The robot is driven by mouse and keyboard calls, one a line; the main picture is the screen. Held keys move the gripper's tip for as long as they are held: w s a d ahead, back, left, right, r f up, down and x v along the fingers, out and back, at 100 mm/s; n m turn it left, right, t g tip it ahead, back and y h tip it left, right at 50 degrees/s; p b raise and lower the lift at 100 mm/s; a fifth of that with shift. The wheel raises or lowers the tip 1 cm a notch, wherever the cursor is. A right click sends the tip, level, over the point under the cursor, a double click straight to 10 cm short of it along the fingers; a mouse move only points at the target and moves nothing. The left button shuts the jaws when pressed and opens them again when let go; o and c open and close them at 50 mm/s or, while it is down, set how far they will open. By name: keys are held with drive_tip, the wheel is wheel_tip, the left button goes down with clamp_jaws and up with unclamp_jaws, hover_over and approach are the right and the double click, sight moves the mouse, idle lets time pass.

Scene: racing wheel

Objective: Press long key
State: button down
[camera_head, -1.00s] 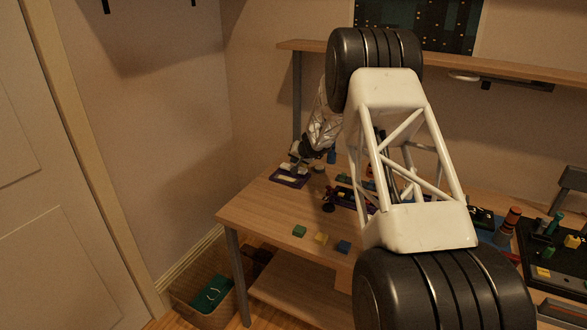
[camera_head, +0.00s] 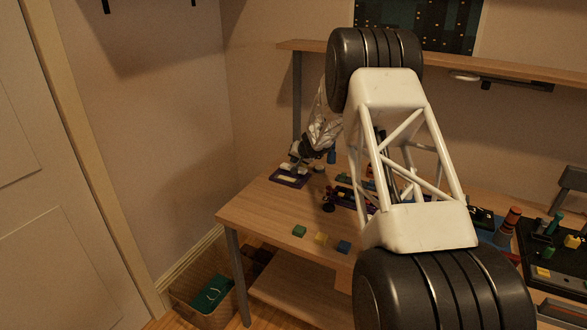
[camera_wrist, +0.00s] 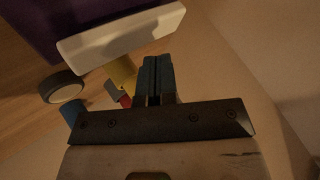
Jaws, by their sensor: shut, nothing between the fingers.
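A long white key (camera_wrist: 120,38) sticks out beside a dark purple body (camera_wrist: 25,30) in the wrist view. In the head view, the purple base (camera_head: 290,181) with its white part (camera_head: 287,166) stands at the far left of the table. My gripper (camera_wrist: 156,62) is shut and empty, its dark fingertips close to the lower right edge of the white key. I cannot tell whether they touch it. In the head view my gripper (camera_head: 299,151) is small and dark, just above the purple base.
A yellow post (camera_wrist: 122,72) and a grey disc (camera_wrist: 62,87) lie near the key in the wrist view. Green (camera_head: 299,231), yellow (camera_head: 320,239) and blue (camera_head: 343,247) blocks sit on the front of the table.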

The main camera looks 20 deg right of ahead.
drive_tip(key=shift+f, duration=1)
idle(1.3)
drive_tip(key=shift+r, duration=0.2)
idle(0.3)
drive_tip(key=shift+r, duration=0.75)
drive_tip(key=shift+r, duration=2.5)
idle(1.0)
drive_tip(key=shift+r, duration=1.95)
